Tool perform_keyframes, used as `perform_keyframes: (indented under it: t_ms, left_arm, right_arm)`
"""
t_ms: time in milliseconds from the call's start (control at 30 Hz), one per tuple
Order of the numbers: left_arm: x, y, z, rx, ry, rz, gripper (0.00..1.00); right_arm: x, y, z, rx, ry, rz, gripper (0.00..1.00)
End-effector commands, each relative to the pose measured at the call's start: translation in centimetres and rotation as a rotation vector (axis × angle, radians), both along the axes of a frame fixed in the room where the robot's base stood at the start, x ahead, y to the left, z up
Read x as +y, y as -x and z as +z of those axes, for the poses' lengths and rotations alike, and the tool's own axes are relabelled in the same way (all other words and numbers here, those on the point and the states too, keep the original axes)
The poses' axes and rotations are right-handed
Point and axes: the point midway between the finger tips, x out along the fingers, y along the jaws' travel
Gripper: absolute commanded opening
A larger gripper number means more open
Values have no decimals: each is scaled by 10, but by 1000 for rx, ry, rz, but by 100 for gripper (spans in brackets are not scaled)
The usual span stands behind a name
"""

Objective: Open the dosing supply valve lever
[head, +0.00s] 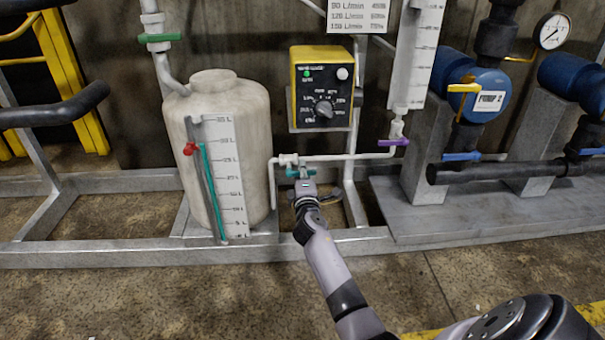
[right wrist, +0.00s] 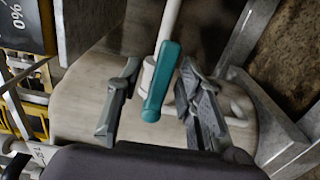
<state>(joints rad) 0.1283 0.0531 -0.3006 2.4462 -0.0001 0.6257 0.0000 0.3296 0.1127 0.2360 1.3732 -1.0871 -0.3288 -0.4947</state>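A teal valve lever (head: 300,172) sits on the thin white pipe (head: 345,157) below the yellow dosing unit. In the right wrist view the teal lever (right wrist: 161,82) lies lengthwise between the two fingers of my right gripper (right wrist: 160,90), with a gap to each finger. My right gripper (head: 304,188) is open at the lever, its arm reaching up from the lower right. Whether any part of it touches the lever cannot be told. My left gripper is not in view.
The white tank (head: 220,110) stands close left. The yellow control box (head: 322,88) is above the lever. A purple lever (head: 393,142), a green lever (head: 160,38) and blue pumps (head: 480,95) are nearby. A low metal frame (head: 130,255) runs across; the floor before it is clear.

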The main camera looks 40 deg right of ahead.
Motion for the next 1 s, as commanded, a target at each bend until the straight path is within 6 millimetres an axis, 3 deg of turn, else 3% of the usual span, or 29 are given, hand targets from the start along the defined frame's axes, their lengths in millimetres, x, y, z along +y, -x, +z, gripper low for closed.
perform_keyframes:
  t_ms: [367,800,1000]
  left_arm:
    - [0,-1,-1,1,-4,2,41]
    - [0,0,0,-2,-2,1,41]
    - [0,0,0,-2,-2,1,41]
  right_arm:
    - [6,10,-1,1,1,0,34]
    - [52,84,-1,1,-3,1,34]
    - [62,100,-1,0,-1,0,34]
